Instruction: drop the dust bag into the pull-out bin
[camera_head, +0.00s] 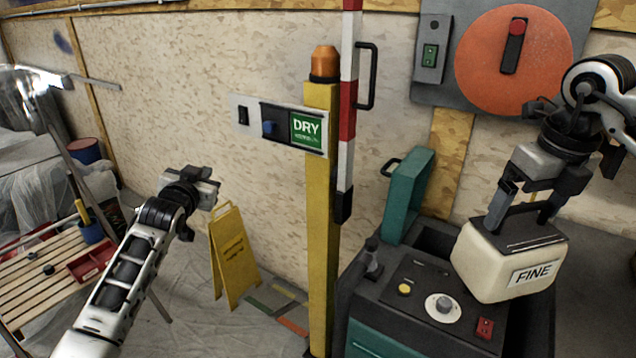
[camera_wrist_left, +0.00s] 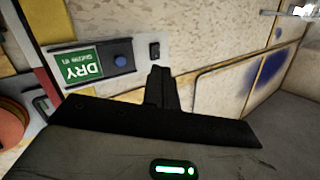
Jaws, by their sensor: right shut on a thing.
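The dust bag (camera_head: 505,265) is a cream, box-like bag with a dark top and a "FINE" label. My right gripper (camera_head: 525,208) is shut on the dark handle at its top. In the head view the bag hangs tilted over the right side of a dark machine (camera_head: 405,318). A dark open space (camera_head: 433,243) shows behind the machine's control panel, beside a raised teal panel with a handle (camera_head: 408,195); I cannot tell which part is the pull-out bin. My left gripper (camera_head: 208,188) is empty before the wall; its fingers show together in the left wrist view (camera_wrist_left: 162,88).
A yellow post (camera_head: 322,220) with an orange lamp and a red-white barrier arm (camera_head: 348,110) stands left of the machine. A "DRY" sign box (camera_head: 290,127) is on the post. A yellow floor sign (camera_head: 234,258) and a wooden pallet table (camera_head: 50,280) are at the left.

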